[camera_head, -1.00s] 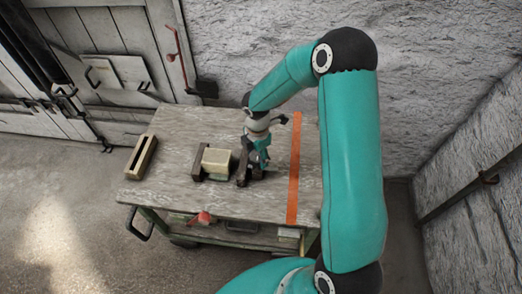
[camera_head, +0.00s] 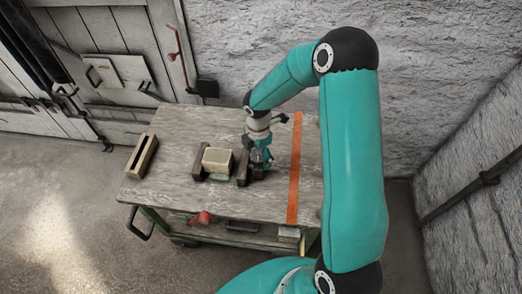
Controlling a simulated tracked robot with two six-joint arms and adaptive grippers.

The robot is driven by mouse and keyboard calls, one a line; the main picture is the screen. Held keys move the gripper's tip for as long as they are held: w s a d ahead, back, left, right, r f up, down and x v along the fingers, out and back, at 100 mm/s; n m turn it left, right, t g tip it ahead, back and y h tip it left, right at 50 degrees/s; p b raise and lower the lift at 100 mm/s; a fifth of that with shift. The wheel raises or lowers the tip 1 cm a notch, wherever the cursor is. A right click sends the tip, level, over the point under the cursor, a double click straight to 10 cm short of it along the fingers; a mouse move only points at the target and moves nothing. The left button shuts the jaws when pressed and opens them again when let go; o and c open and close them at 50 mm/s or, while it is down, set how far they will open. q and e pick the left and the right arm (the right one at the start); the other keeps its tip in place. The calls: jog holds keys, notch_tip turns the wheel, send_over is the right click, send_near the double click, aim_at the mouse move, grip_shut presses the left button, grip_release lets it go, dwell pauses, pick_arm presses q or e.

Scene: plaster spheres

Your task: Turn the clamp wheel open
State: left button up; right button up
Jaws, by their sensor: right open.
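The clamp stands on the wooden table top. Its left dark jaw (camera_head: 198,165) and right dark jaw (camera_head: 242,169) sit on either side of a pale block (camera_head: 217,160). My right gripper (camera_head: 259,171) points down just to the right of the right jaw, close to the table, with its fingers open. I cannot make out the clamp wheel; the gripper covers that end of the clamp. Whether the fingers touch the wheel cannot be seen. My left gripper is not in view.
The table (camera_head: 180,130) has an orange stripe (camera_head: 295,170) to the right of the gripper. A slotted wooden piece (camera_head: 142,155) lies at its left edge. A red object (camera_head: 203,217) shows below the front edge. A rough wall rises behind the table.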

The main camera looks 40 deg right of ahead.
aim_at(258, 154)
notch_tip(258, 154, up, 12)
dwell(0.5)
dwell(0.4)
jog(key=s+a+f+m+g+y+p, duration=0.1)
jog(key=s+a+f+m+y+p, duration=0.1)
jog(key=s+a+f+m, duration=0.65)
jog(key=s+a+f+m+g+y+p, duration=0.1)
jog(key=s+a+f+m+y, duration=0.15)
jog(key=s+a+f, duration=0.9)
jog(key=w+a+m+t, duration=0.2)
jog(key=w+a+m, duration=0.1)
jog(key=w+m, duration=0.4)
jog(key=shift+f+m+t, duration=0.25)
jog(key=shift+m+t, duration=0.05)
jog(key=shift+m, duration=0.2)
